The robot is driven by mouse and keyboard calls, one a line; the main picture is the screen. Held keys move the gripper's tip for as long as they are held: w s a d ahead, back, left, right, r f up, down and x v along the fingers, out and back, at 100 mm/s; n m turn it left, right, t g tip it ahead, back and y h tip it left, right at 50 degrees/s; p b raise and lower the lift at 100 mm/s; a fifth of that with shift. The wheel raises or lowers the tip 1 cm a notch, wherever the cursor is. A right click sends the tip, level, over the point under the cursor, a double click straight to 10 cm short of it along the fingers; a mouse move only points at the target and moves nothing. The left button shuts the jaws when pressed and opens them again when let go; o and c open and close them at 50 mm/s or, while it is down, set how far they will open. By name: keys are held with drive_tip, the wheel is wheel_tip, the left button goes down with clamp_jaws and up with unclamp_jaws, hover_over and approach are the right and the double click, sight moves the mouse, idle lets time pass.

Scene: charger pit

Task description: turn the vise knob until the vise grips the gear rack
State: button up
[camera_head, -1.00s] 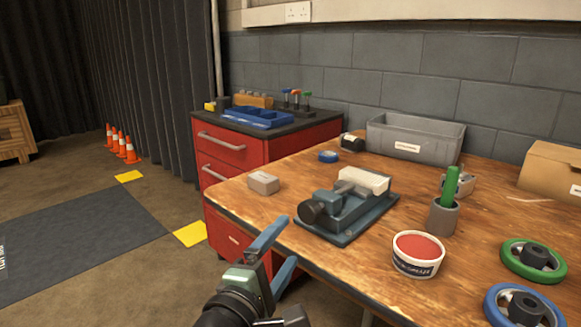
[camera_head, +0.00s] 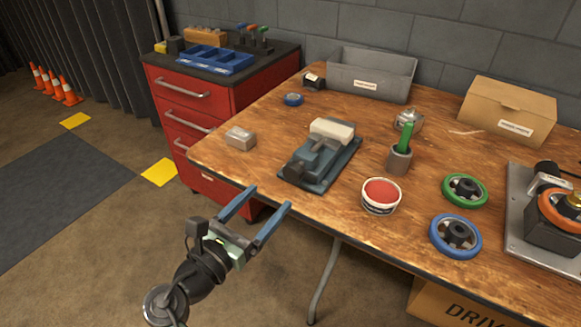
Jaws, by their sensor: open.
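The dark grey-blue vise (camera_head: 345,160) stands on the wooden workbench, left of its middle. Its round dark knob (camera_head: 294,170) is at the near left end, facing my side. A pale block, seemingly the gear rack (camera_head: 332,129), sits at the vise's far end; I cannot tell whether the jaws touch it. My gripper (camera_head: 268,198) is open and empty, its two blue fingers spread. In the picture it is below and left of the knob, off the bench's front edge and apart from the vise.
On the workbench (camera_head: 420,233) a grey block (camera_head: 240,138) lies left of the vise. A red-topped tub (camera_head: 381,196) and a grey cup (camera_head: 399,160) with a green handle stand to its right. Two handwheels lie further right. A red drawer cabinet (camera_head: 180,125) adjoins the bench's left.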

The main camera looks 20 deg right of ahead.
sight(291, 174)
drive_tip(key=b+x, duration=0.2)
drive_tip(key=x, duration=0.8)
drive_tip(key=shift+w+d+b, duration=0.15)
drive_tip(key=shift+b, duration=0.15)
clamp_jaws()
drive_tip(key=shift+m, duration=0.3)
